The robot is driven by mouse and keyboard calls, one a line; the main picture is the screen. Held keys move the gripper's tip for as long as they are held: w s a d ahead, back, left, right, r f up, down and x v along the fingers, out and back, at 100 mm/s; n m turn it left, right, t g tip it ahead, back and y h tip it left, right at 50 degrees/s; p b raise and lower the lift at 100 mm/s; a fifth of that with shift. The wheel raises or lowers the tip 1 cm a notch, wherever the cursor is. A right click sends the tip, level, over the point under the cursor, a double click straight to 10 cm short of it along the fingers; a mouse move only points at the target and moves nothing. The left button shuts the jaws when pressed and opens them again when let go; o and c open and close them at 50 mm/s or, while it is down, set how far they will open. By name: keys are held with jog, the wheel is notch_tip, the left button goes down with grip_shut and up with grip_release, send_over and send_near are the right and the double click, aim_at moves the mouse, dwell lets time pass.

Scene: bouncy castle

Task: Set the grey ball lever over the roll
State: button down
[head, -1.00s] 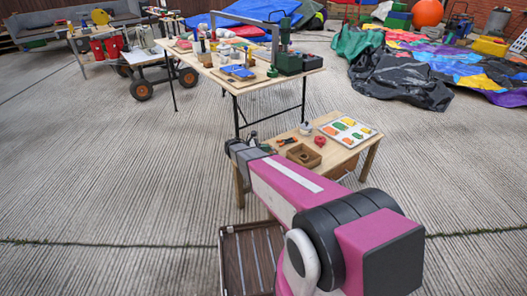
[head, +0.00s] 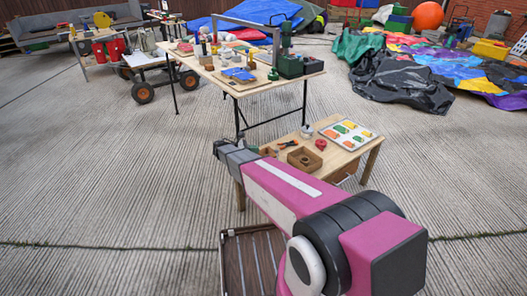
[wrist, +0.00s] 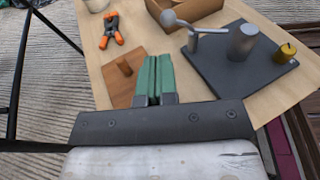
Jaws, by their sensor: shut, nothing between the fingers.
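In the wrist view, a dark grey plate (wrist: 222,70) lies on the wooden table. A grey ball lever (wrist: 168,17) is on it, a pale ball on a rod that reaches right from above a short post. An upright grey cylinder, seemingly the roll (wrist: 243,42), stands right of the post. The rod ends short of it in this view. My gripper (wrist: 156,60), with green fingers, is shut and empty, pointing at the table to the lower left of the plate. In the head view the fingers and the plate cannot be made out.
A yellow knob (wrist: 287,52) stands on the plate's right side. A flat wooden block with a handle (wrist: 125,82) is just left of my fingers. An orange clamp (wrist: 110,32) and a wooden box (wrist: 187,10) lie behind. A larger cluttered table (head: 235,85) stands farther back.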

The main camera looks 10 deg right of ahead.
jog(key=shift+a+r, duration=0.2)
jog(key=shift+a, duration=0.7)
jog(key=shift+a+r, duration=0.2)
jog(key=shift+a, duration=0.65)
jog(key=shift+s, duration=0.1)
jog(key=s+d+r+m+y, duration=0.2)
jog(key=s+d+m+y, duration=0.2)
jog(key=s+m+y, duration=0.4)
jog(key=s+d+r+m+y, duration=0.2)
jog(key=s+m+y, duration=0.5)
jog(key=s, duration=0.9)
jog(key=shift+d+m+g+y, duration=0.35)
jog(key=shift+d+m, duration=0.55)
jog(key=shift+m, duration=0.8)
